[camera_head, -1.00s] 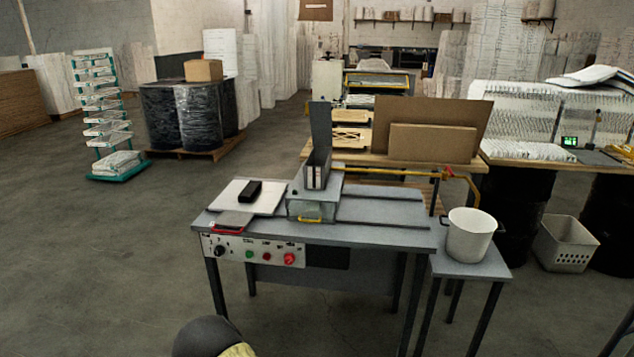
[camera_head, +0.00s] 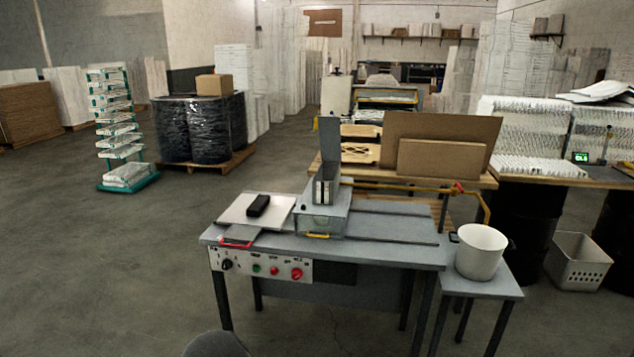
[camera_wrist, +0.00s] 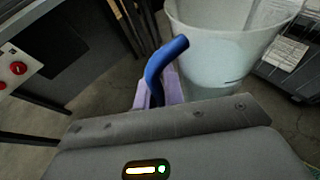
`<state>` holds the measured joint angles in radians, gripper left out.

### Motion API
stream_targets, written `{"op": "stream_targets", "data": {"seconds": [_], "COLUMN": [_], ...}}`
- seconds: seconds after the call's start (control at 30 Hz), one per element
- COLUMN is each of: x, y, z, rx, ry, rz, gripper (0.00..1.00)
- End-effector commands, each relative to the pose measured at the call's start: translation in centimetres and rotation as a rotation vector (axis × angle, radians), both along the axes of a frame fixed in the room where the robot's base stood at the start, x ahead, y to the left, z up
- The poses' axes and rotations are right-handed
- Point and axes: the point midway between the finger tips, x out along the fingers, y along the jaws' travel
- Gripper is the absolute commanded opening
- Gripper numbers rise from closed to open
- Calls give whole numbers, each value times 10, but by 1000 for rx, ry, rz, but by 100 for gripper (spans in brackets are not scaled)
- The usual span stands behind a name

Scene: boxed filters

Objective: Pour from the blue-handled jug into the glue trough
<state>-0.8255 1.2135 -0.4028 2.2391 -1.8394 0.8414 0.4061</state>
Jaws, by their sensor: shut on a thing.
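In the wrist view, my gripper (camera_wrist: 160,90) has pale purple fingers shut on the blue handle (camera_wrist: 165,62) of the jug. The jug (camera_wrist: 225,60) is a pale, wide-mouthed vessel beyond the handle, cut off by the top of the picture. I cannot tell what is inside it. The head view shows neither gripper nor jug in it. The glue trough is not clear to me; a grey box unit (camera_head: 318,222) with a yellow handle sits on the grey bench and may hold it.
The grey bench (camera_head: 385,256) has a control panel (camera_head: 262,267) in front and a black object (camera_head: 258,205) on a pale plate. A white pot (camera_head: 481,252) stands on a low side table at right. A yellow pipe (camera_head: 400,188) runs behind.

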Motion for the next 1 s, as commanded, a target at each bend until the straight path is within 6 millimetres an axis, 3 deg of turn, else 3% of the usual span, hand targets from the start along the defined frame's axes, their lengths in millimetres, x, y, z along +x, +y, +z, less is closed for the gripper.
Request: {"op": "stream_targets", "data": {"seconds": [0.47, 0.73, 1.0], "x": [20, 26, 17], "y": [-18, -13, -5], "z": [-10, -35, -64], "rx": [-6, -7, -5], "ry": [3, 5, 5], "rz": [267, 536, 746], "gripper": [0, 0, 0]}}
